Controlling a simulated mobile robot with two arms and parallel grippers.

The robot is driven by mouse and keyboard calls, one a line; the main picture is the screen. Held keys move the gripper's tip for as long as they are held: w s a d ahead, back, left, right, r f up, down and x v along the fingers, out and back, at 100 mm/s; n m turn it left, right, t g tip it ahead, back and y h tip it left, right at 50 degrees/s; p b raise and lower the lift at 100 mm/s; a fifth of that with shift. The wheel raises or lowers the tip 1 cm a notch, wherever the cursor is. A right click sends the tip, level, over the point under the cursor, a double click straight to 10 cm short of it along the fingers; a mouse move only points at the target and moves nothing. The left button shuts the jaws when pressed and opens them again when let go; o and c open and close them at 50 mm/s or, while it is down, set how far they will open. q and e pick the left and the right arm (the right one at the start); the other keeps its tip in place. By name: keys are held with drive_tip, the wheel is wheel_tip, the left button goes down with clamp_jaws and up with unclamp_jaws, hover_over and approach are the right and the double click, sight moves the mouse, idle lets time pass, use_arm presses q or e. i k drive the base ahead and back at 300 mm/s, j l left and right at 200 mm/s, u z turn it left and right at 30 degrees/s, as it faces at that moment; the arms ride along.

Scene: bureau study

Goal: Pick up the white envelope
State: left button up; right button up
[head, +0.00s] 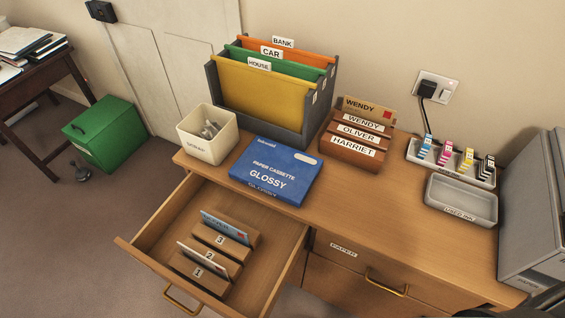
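A blue-grey envelope (231,227) with a red mark stands behind the block labelled 3 in the same holder. Neither of my grippers is in view.
The open drawer (277,277) has bare floor right of the holder. On the desktop stand a cream bin (208,147), blue paper cassette box (275,171), file box (290,127), name-labelled wooden rack (350,161) with a tan envelope (365,108), ink holder (450,172) and grey tray (461,200).

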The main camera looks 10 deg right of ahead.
sight(204, 263)
drive_tip(key=k+j+u, duration=0.1)
drive_tip(key=j, duration=0.15)
drive_tip(key=k+j+u, duration=0.15)
drive_tip(key=j+z, duration=0.1)
drive_tip(key=z, duration=1.2)
drive_tip(key=k+j+u, duration=0.1)
drive_tip(key=j+u, duration=0.65)
drive_tip(key=k+l, duration=0.05)
